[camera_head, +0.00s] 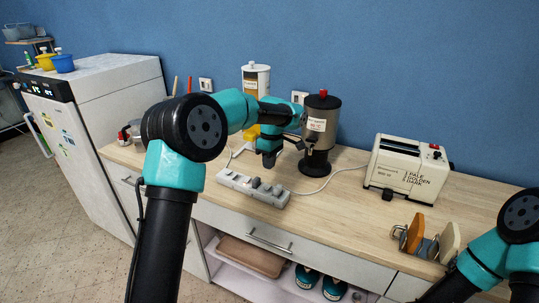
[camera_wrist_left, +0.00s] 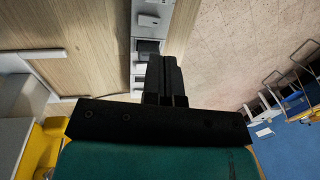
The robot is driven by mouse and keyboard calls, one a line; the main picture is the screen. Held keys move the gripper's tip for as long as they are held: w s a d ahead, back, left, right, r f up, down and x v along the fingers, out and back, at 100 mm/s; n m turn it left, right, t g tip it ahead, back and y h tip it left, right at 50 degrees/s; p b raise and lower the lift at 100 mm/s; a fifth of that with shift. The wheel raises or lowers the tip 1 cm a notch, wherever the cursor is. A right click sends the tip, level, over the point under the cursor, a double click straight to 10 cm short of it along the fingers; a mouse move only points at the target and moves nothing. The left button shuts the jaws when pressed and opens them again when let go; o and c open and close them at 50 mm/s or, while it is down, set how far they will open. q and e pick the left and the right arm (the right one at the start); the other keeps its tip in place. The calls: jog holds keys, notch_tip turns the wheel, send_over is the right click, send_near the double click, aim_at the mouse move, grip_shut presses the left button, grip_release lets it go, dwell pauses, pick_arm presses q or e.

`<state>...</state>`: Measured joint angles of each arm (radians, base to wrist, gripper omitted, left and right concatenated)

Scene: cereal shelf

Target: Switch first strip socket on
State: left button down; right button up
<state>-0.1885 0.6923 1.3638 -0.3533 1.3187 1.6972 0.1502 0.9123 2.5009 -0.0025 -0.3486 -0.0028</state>
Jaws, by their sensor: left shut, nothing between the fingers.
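The light grey socket strip (camera_head: 247,189) lies on the wooden counter near its front edge, with several sockets and raised darker parts along its top. It also shows in the left wrist view (camera_wrist_left: 147,22), running down from the top edge behind my fingers. My left gripper (camera_head: 268,160) is shut and empty, pointing down above the strip. In the left wrist view its closed black fingers (camera_wrist_left: 165,72) cover part of the strip. I cannot tell whether they touch it, nor how each switch is set. My right arm is at the lower right, its gripper out of view.
A dark dispenser (camera_head: 321,135) with a red knob stands close behind the strip. A white cable (camera_head: 325,185) runs from the strip toward the cream toaster (camera_head: 408,167). A rack with slices (camera_head: 427,240) is at the right. The counter between strip and rack is mostly clear.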

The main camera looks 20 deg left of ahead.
aim_at(268, 189)
pick_arm(q)
jog(key=f, duration=0.5)
jog(key=s+f, duration=0.1)
jog(key=f, duration=0.2)
jog(key=shift+a+f, duration=0.15)
jog(key=shift+f, duration=0.15)
